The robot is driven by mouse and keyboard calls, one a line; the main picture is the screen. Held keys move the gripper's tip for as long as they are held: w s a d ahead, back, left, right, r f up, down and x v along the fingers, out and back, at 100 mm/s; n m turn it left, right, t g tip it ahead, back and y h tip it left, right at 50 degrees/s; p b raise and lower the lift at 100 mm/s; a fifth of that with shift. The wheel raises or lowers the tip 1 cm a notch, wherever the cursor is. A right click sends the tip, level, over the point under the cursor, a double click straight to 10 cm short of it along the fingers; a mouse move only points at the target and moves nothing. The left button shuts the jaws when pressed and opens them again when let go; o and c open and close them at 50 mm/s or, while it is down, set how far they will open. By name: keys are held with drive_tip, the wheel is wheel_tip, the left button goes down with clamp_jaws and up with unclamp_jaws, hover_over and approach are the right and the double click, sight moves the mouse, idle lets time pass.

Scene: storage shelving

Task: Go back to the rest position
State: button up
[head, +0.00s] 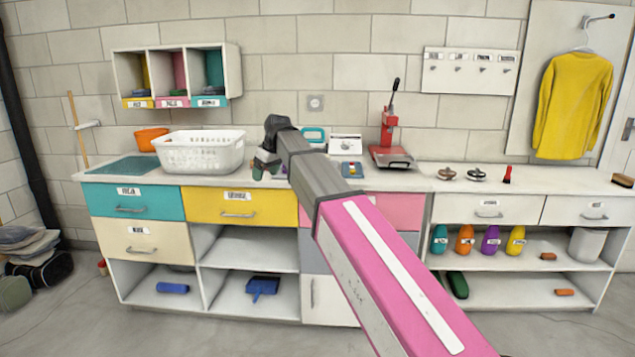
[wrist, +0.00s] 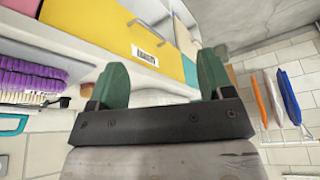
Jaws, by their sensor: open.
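My gripper (head: 266,165) is stretched out over the counter, just right of the white basket (head: 200,152) in the head view. In the wrist view its two green fingers (wrist: 162,78) stand wide apart with nothing between them. Beyond the fingers is the yellow drawer front (wrist: 158,30) with a label. My arm, grey and pink, crosses the head view from the lower right and hides part of the counter and cabinet.
Wall cubbies (head: 178,75) hang above the basket. A yellow sweater (head: 573,105) hangs at right. Grey floor (head: 60,325) shows at lower left.

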drive_tip(key=s+d+f+m+h, duration=0.1)
drive_tip(key=s+d+f+m, duration=0.25)
drive_tip(key=d+f, duration=0.75)
drive_tip(key=s+d+f+m+h, duration=0.1)
drive_tip(key=s+d+f+m, duration=0.25)
drive_tip(key=d+f, duration=0.8)
drive_tip(key=s+d+f+m+g+h, duration=0.1)
drive_tip(key=s+d+f+m, duration=0.3)
drive_tip(key=s+d+f, duration=1)
wheel_tip(320, 180, down, 4)
drive_tip(key=shift+s+r+m+g+h, duration=0.3)
drive_tip(key=shift+s+g, duration=0.2)
drive_tip(key=shift+s, duration=0.45)
drive_tip(key=shift+d, duration=0.1)
